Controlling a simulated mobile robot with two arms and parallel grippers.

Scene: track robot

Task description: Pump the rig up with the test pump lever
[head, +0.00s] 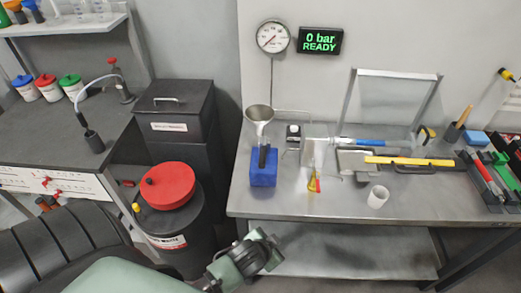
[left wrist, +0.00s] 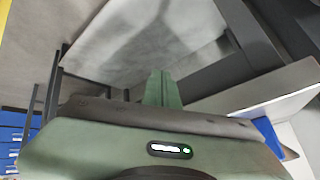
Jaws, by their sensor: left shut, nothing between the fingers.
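The test pump is a blue box (head: 263,175) standing on the steel bench at its left end. The pump does not clearly show in that view. My right gripper is not in view.
A black drum with a red lid (head: 167,186) stands left. A lower shelf (head: 340,265) lies under the bench.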

